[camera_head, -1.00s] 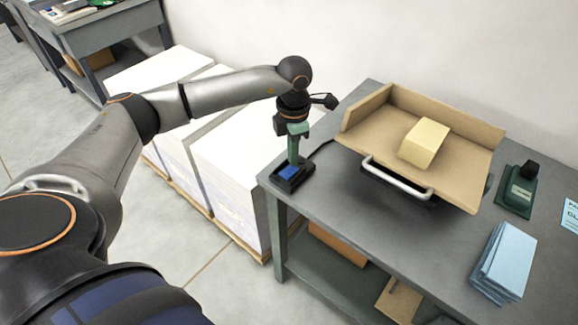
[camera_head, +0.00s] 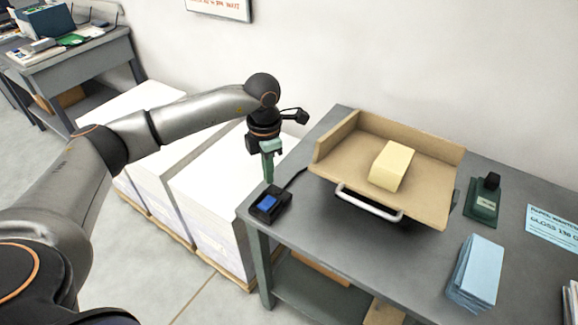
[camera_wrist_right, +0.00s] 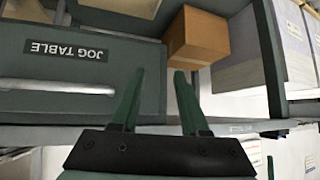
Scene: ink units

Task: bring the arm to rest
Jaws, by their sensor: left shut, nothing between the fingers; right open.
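My left arm reaches in from the left in the head view. Its left gripper (camera_head: 268,172) points down, shut and empty, just above and behind a small black device with a blue screen (camera_head: 269,204) at the table's left corner. I cannot tell whether the fingertips touch anything. My right gripper (camera_wrist_right: 155,100) shows in the right wrist view, with its two green fingers apart and nothing between them. It is in front of a dark green panel marked JOG TABLE (camera_wrist_right: 65,50). The right arm is not in the head view.
The grey table (camera_head: 350,255) bears a tan tray (camera_head: 430,190) with a yellow block (camera_head: 391,166), a green stamp-like object (camera_head: 483,200) and a blue paper stack (camera_head: 475,272). White paper stacks (camera_head: 205,190) stand left of it. A cardboard box (camera_wrist_right: 197,38) sits ahead of the right gripper.

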